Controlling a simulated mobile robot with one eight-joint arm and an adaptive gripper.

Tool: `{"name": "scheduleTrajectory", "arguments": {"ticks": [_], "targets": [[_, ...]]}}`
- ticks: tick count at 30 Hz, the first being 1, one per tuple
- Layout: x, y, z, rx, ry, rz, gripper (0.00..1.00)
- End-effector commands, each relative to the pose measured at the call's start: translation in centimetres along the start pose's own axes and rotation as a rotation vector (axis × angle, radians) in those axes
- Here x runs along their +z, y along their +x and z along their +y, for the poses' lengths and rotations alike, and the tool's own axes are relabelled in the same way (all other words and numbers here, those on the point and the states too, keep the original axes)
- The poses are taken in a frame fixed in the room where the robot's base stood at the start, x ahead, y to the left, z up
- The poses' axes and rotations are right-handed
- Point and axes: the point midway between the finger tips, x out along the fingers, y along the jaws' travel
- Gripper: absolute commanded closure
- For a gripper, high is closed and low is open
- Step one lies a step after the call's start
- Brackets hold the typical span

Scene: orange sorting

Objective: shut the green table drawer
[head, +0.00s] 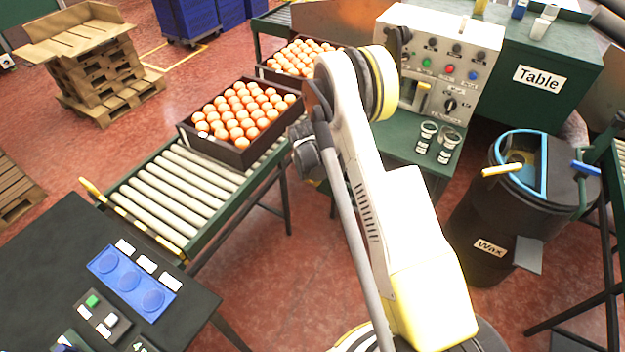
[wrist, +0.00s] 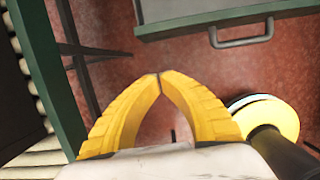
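The green table (head: 585,75) with the "Table" label stands at the upper right in the head view. In the wrist view the green drawer (wrist: 190,27) is at the top, with a grey bar handle (wrist: 242,40) on its front. A pale surface shows behind its green rim, which looks like the inside of an open drawer. My gripper (wrist: 158,76) has yellow fingers whose tips meet, with nothing between them. The tips are below and left of the handle in the picture, apart from it. In the head view my arm hides the drawer front and my fingers.
A roller conveyor (head: 170,195) with crates of oranges (head: 240,152) runs left of my arm; its green frame (wrist: 50,80) is close on the left in the wrist view. Small cups (head: 425,137) stand on the green tabletop. A dark wax barrel (head: 470,215) stands at the right.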

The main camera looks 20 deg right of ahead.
Motion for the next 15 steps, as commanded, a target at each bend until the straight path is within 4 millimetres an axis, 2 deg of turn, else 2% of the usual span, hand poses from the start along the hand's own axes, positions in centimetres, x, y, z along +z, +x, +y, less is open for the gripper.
{"name": "scheduleTrajectory", "arguments": {"ticks": [1, 3, 9, 15], "targets": [[-0.1, 1.6, 0.0, 0.0, 0.001, 0.0, 1.0], [-0.1, 3.2, 0.0, 0.0, 0.0, 0.0, 1.0], [0.1, 7.0, 0.0, 0.001, 0.002, 0.0, 1.0], [2.9, 7.2, 0.0, 0.0, 0.003, 0.001, 1.0]]}}
